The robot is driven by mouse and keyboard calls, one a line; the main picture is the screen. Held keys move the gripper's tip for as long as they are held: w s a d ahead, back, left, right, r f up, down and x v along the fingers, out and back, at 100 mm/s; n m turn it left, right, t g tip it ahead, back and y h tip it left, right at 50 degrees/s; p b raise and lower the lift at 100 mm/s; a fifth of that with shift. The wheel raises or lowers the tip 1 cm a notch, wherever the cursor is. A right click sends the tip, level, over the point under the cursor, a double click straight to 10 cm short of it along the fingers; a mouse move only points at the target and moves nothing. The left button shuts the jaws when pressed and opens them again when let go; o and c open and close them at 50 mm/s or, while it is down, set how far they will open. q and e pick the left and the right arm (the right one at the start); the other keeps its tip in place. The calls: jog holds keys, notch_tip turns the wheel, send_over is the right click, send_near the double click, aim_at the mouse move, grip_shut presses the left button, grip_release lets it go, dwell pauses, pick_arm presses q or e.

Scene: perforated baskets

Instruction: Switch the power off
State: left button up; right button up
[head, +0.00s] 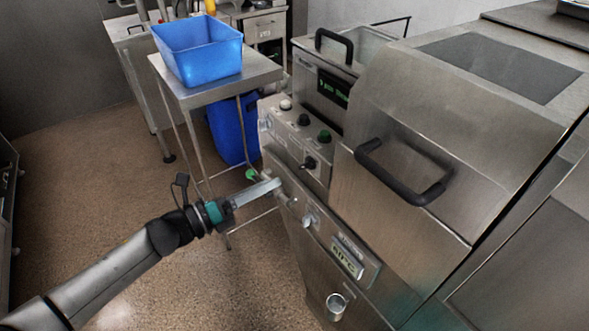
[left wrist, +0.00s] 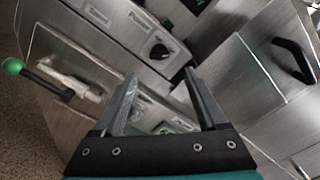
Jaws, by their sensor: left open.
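A black rotary switch (head: 310,162) sits on the front control panel of the steel machine. It also shows in the left wrist view (left wrist: 158,50), ahead of and between my fingertips. A white button (head: 285,104), a black button (head: 303,119) and a green button (head: 325,135) are on the sloped panel above it. My left gripper (head: 278,186) is open and empty, close to the machine front, below and left of the switch; it also shows in the left wrist view (left wrist: 160,76). My right gripper is out of view.
A green-ended lever (head: 251,174) sticks out left of the machine, also in the left wrist view (left wrist: 13,66). A black-handled hood (head: 400,178) is at the right. A blue bin (head: 198,52) stands on a steel table behind. Floor at the left is clear.

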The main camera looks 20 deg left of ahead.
aim_at(301, 168)
pick_arm(q)
jog(key=x, duration=0.8)
jog(key=shift+w, duration=0.1)
jog(key=shift+c, duration=0.2)
grip_shut()
dwell(0.3)
